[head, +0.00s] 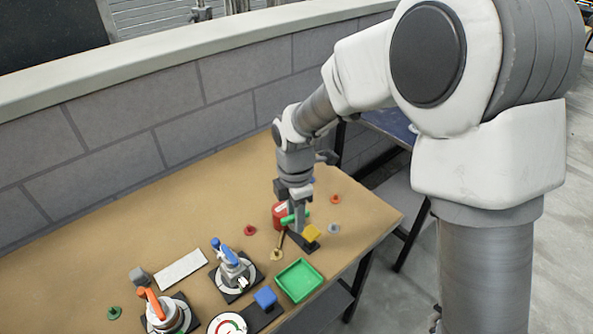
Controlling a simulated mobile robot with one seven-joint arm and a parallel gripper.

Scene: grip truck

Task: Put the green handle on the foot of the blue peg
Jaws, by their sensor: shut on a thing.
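My gripper (299,217) points down over the right part of the brown table and is shut on the green handle (287,219). The handle is a short green bar that sticks out on both sides of the fingers. It shows in front of a red round thing (279,212) and close to a yellow block on a black base. A small bluish thing (312,180) shows just behind my gripper, mostly hidden; it may be the blue peg, but I cannot tell. A blue block (265,297) sits on another black base nearer the front edge.
A green square tray (299,281) lies near the front edge. The yellow block (312,232) is close to my gripper. A blue-handled valve (232,268) and an orange-handled valve (164,312) stand to the left. The table's back left is clear.

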